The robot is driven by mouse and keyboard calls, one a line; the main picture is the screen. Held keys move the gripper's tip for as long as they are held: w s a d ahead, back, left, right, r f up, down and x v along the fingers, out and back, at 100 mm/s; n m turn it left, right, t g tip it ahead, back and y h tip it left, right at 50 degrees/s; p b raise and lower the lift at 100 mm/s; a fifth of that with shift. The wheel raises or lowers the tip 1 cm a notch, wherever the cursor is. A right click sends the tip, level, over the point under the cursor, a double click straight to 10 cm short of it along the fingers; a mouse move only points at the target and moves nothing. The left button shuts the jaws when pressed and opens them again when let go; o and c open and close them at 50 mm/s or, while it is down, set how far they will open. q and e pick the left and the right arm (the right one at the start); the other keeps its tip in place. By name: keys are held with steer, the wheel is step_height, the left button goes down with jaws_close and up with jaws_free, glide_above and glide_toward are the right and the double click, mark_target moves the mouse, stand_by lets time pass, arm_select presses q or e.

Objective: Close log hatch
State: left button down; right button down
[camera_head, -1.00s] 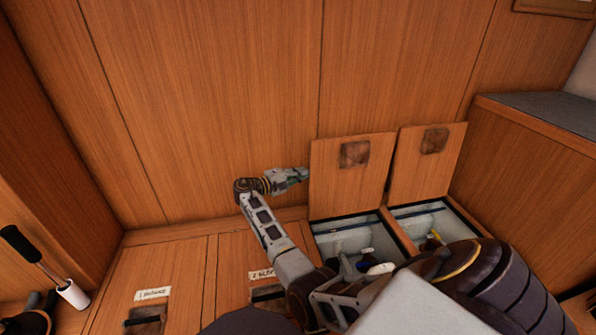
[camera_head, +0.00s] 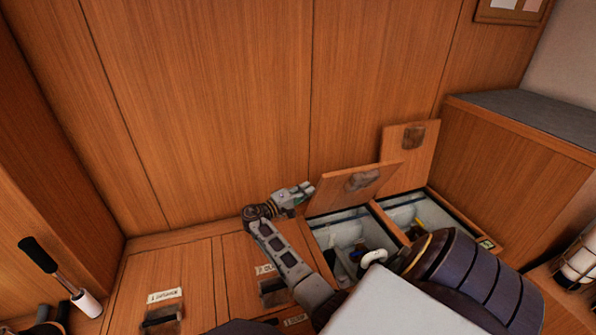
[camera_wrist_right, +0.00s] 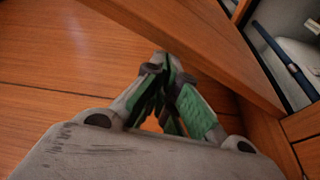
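Two hatch lids stand raised over open compartments in the bench. The left lid (camera_head: 350,190) leans forward at a slant over the left compartment (camera_head: 343,235). The right lid (camera_head: 409,152) stands nearly upright behind the right compartment (camera_head: 420,213). I cannot read which of these is the log hatch. My right gripper (camera_head: 306,191) is at the left lid's left edge, against or just behind it. In the right wrist view its green-padded fingers (camera_wrist_right: 171,74) look closed together, with nothing held, and a wooden panel edge (camera_wrist_right: 215,50) runs close past them. My left gripper is not in view.
Closed, labelled hatches (camera_head: 165,290) lie flush in the bench at the left. A black-handled tool (camera_head: 58,275) is at the far left. A raised wooden cabinet (camera_head: 510,165) bounds the right side, and the panelled wall (camera_head: 220,100) stands behind.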

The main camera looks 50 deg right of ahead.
steer(key=shift+m, duration=0.6)
steer(key=shift+s+a+f, duration=1)
steer(key=shift+s+f, duration=0.85)
steer(key=shift+s+a+f, duration=0.95)
steer(key=shift+s+f, duration=0.85)
steer(key=shift+f, duration=0.05)
steer(key=shift+s+a+f, duration=1)
steer(key=shift+s+f, duration=0.85)
steer(key=shift+a, duration=0.1)
steer(key=shift+w+a+f, duration=0.2)
steer(key=shift+w+a, duration=0.15)
steer(key=shift+a, duration=1.6)
steer(key=shift+w+a+f, duration=0.15)
steer(key=shift+w+a, duration=0.25)
steer(key=shift+a, duration=1.5)
steer(key=shift+w+a+f, duration=0.2)
steer(key=shift+w+a, duration=0.15)
steer(key=shift+a, duration=1.6)
